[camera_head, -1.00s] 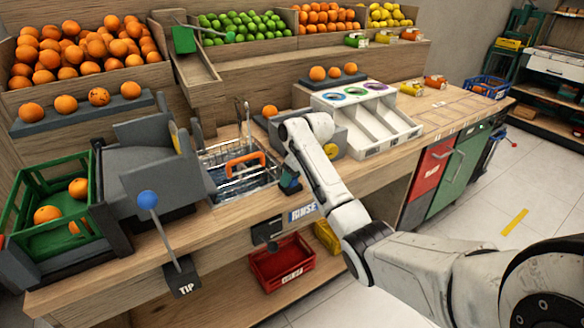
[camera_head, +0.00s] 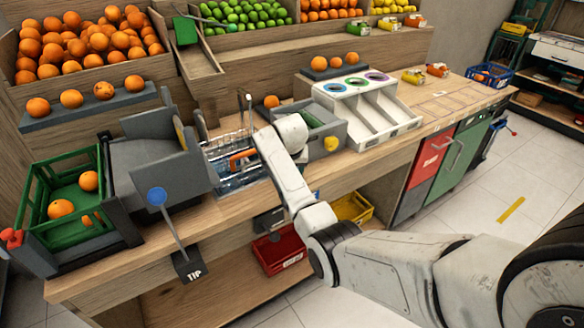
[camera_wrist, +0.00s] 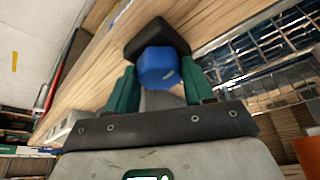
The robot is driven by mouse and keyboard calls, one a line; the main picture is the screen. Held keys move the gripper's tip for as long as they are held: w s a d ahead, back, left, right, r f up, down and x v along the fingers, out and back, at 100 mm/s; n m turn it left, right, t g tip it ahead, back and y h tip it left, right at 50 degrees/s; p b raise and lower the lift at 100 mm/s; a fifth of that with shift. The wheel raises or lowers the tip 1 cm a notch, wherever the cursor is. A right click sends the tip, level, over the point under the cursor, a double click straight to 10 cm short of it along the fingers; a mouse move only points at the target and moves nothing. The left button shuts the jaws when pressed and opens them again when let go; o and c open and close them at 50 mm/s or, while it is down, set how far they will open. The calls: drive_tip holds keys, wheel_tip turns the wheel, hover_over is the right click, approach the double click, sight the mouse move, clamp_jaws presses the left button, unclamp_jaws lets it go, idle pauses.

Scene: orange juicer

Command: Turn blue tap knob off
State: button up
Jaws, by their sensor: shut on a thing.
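The blue tap knob (camera_wrist: 158,66) sits between the fingers of my gripper (camera_wrist: 160,85) in the wrist view. The two green fingers are shut on it, one at each side. A black base shows just behind the knob. In the head view my white arm reaches to the counter front beside the sink and hides both the knob and my gripper's fingers.
The sink with a wire basket and orange handle (camera_head: 242,158) lies left of my arm. A blue-balled lever (camera_head: 157,197) marked TIP stands further left, by a green crate (camera_head: 75,205). A white sorting rack (camera_head: 372,115) stands to the right. A red bin (camera_head: 277,252) is below.

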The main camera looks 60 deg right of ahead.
drive_tip(key=shift+w+m+g, duration=0.1)
drive_tip(key=shift+m+g, duration=0.4)
drive_tip(key=shift+m, duration=0.7)
drive_tip(key=o, duration=1)
drive_tip(key=b+v, duration=0.1)
drive_tip(key=v, duration=0.9)
drive_tip(key=shift+a+r, duration=0.3)
drive_tip(key=shift+a, duration=0.05)
